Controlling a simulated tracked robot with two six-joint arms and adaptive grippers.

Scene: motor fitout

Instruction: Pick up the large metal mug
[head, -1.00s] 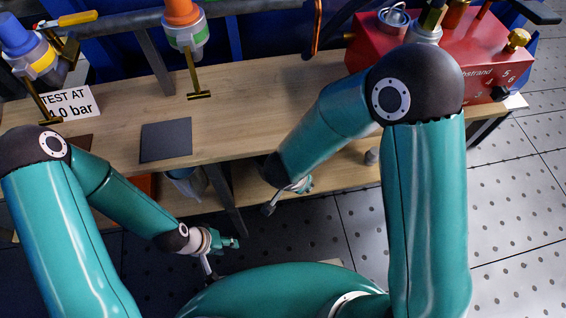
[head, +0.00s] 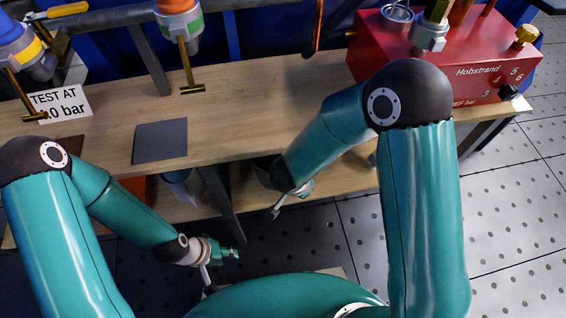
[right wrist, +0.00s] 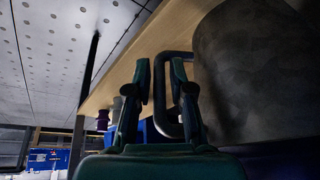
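A large grey metal mug (right wrist: 238,75) fills the right side of the right wrist view, with its dark handle (right wrist: 157,90) toward my gripper. My right gripper (right wrist: 160,75) is open; its fingers appear on either side of the handle's upright bar, and I cannot tell whether they touch it. In the head view a dark grey vessel, apparently this mug (head: 262,170), shows on the lower shelf, mostly hidden behind my right forearm. My left gripper (head: 236,253) hangs in front of the bench, away from the mug; its finger opening is unclear.
The wooden bench top (head: 250,110) is above the lower shelf (head: 335,172). A pale blue-grey container (head: 181,188) and a bench leg (head: 222,200) are left of the mug. A red machine (head: 450,65) stands on the bench at right.

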